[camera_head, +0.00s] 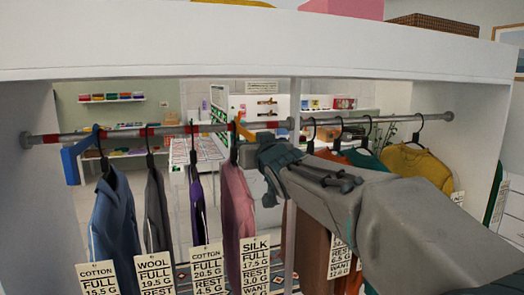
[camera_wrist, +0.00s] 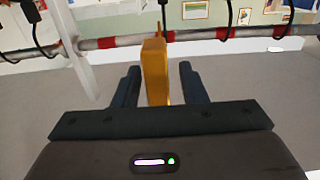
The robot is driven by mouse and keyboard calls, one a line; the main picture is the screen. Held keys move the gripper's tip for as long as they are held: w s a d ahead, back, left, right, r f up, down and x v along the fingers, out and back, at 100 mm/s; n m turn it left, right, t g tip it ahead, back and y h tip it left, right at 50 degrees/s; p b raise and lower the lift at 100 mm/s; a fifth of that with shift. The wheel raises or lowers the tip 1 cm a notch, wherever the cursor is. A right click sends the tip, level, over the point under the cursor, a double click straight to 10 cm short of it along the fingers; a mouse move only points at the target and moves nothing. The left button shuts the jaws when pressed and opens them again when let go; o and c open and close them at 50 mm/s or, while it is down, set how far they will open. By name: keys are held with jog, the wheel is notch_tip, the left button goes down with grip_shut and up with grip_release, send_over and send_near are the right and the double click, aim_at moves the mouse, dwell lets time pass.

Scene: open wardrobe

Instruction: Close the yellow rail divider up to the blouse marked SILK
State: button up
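The yellow rail divider (camera_head: 243,129) hangs on the rail just right of the hanger of the pink blouse (camera_head: 237,200), whose tag (camera_head: 255,265) reads SILK. A small gap shows between divider and hanger hook. My gripper (camera_head: 262,145) is at the divider, to its right in the head view. In the wrist view the divider (camera_wrist: 154,72) stands between the two dark fingers of my gripper (camera_wrist: 159,85). The fingers are apart, with a visible gap on the right side; contact on the left is unclear.
A blue divider (camera_head: 71,163) hangs at the rail's left end. Blue, grey and purple garments hang between it and the pink blouse. The rail (camera_head: 270,126) has red bands on its left part. A white post (camera_head: 294,105) stands right of the yellow divider, with more garments beyond, partly behind my arm.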

jog(key=p+v, duration=0.1)
jog(key=v, duration=1.2)
jog(key=shift+s, duration=0.25)
jog(key=shift+r, duration=0.1)
jog(key=s+d+f+m+g+h, duration=0.2)
jog(key=d+f+g+h, duration=0.15)
jog(key=f, duration=0.55)
jog(key=s+d+f+m+g+h, duration=0.1)
jog(key=s+d+f+g+h, duration=0.15)
jog(key=d+f, duration=0.4)
jog(key=s+f+g+y, duration=0.1)
jog(key=s+f+g, duration=0.7)
jog(key=s+f, duration=0.7)
jog(key=shift+f+g, duration=0.3)
jog(key=shift+f, duration=0.05)
jog(key=shift+a, duration=0.1)
